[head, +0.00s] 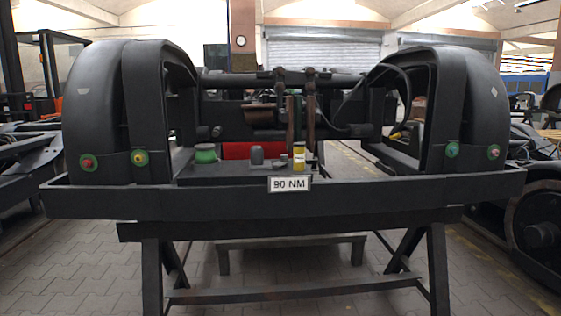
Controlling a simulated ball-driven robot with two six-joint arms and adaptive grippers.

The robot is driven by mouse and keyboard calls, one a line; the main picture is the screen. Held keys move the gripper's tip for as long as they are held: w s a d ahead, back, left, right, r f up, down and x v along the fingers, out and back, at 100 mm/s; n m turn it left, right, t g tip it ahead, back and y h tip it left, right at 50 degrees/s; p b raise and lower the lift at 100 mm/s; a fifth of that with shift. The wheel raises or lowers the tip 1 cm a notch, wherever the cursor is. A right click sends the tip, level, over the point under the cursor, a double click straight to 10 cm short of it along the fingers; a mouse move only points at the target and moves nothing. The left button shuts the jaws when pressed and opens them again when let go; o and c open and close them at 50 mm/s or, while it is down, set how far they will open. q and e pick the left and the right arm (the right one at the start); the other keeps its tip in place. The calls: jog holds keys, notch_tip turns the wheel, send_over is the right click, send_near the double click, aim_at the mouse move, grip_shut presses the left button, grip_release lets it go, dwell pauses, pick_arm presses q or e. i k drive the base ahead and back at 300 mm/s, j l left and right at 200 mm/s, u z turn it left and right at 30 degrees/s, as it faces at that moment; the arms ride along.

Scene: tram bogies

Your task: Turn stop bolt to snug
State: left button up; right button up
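A dark bogie frame (95,110) with two tall arched ends stands on a dark trestle bench. The right end has two more, an inner bolt (452,149) and an outer bolt (493,151). I cannot tell which of these, if any, is the stop bolt, nor how tight they are. A white sign (289,184) on the bench edge reads "90 NM". Neither of my grippers shows.
The bench's front rail (400,190) runs across the view. Behind it stand a green spool-like item (206,153), a dark grey cylinder (257,155), a yellow-labelled container (299,157) and a red block (237,150). A wheel (540,232) stands at right. The paved floor in front is clear.

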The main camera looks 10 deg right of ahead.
aim_at(283, 160)
jog(key=i+u, duration=0.3)
jog(key=i, duration=0.9)
